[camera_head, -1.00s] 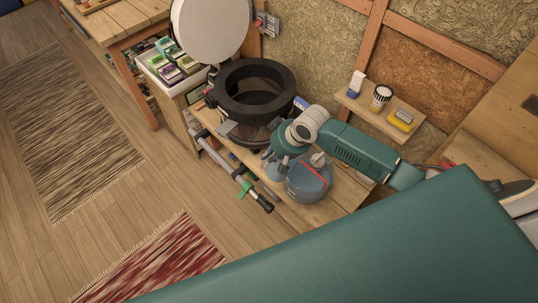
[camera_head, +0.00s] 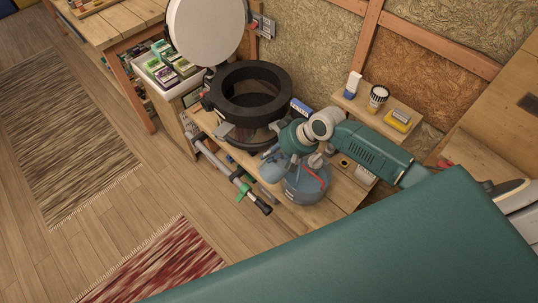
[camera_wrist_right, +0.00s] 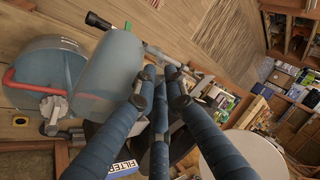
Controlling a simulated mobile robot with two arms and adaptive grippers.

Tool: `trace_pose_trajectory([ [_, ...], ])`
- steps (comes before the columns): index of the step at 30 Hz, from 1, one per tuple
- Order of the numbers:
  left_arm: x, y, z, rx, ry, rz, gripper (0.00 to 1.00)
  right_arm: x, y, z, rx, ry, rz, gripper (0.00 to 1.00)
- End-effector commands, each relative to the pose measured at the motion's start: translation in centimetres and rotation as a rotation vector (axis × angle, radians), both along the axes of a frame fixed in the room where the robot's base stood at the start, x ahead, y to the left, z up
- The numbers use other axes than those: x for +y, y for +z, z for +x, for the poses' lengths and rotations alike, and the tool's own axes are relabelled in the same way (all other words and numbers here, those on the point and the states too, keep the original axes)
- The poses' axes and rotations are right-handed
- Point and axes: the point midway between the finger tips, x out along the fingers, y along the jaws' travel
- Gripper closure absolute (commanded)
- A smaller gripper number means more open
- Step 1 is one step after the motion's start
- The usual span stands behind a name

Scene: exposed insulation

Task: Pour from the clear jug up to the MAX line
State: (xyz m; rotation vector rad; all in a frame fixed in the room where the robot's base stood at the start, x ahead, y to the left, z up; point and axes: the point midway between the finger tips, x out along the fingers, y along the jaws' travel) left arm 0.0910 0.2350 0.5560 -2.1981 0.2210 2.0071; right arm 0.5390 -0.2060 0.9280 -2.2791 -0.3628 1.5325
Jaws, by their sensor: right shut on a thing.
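My right gripper (camera_head: 280,153) is shut on the clear jug (camera_head: 272,171), a pale blue translucent vessel. The jug also shows in the right wrist view (camera_wrist_right: 108,72), where it lies beside the dark blue fingers (camera_wrist_right: 157,82). A blue-grey translucent tank (camera_head: 305,190) with a red strip stands on the wooden bench, close beside the jug; it shows in the wrist view too (camera_wrist_right: 45,95). I cannot tell whether jug and tank touch. No MAX lettering or liquid level is legible. My left gripper is not in view.
A black-rimmed drum (camera_head: 270,79) stands behind the gripper, with a round pale disc (camera_head: 205,28) above it. A clamp-like bar (camera_head: 230,174) runs along the bench front. A small wall shelf (camera_head: 353,104) holds several items. A FILTER box (camera_wrist_right: 123,167) is near the fingers.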

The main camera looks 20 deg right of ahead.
Motion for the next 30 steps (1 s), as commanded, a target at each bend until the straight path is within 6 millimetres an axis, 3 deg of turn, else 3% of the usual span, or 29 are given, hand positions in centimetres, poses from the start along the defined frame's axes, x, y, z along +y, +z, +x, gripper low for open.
trace_pose_trajectory([
  [30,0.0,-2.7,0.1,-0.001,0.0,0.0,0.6,-1.3,0.2,0.0,-0.023,-0.002,0.161,1.0],
])
